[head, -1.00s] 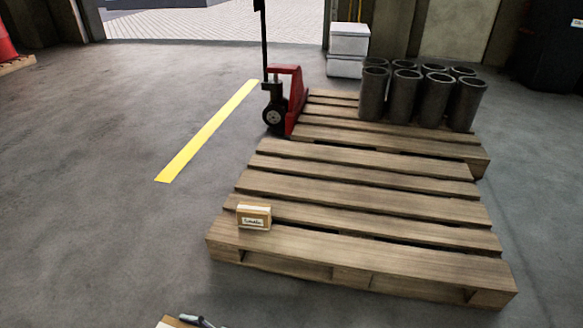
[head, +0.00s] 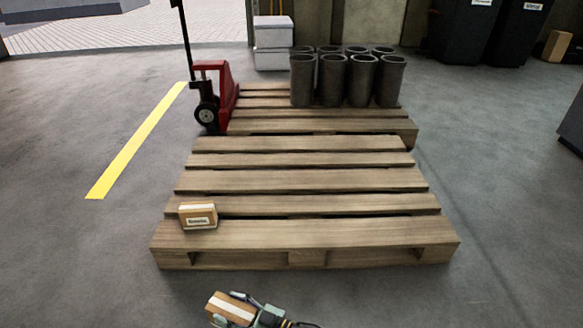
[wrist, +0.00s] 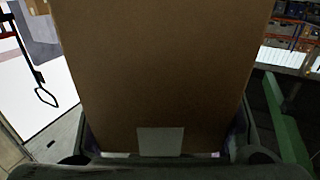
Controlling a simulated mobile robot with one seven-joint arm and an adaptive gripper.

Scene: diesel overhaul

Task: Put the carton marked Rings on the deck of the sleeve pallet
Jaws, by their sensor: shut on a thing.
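My gripper (head: 229,309) is shut on a small brown carton (head: 224,304) with a pale strip, held low in front of the near pallet. The held carton (wrist: 155,70) fills the middle of the wrist view between the fingers; no wording shows on it. Several dark cylinder sleeves (head: 334,78) stand upright on the right part of the rear pallet (head: 270,126). That pallet's deck is bare at its left and front. My gripper is well short of it.
A red pallet jack (head: 215,95) stands left of the rear pallet.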

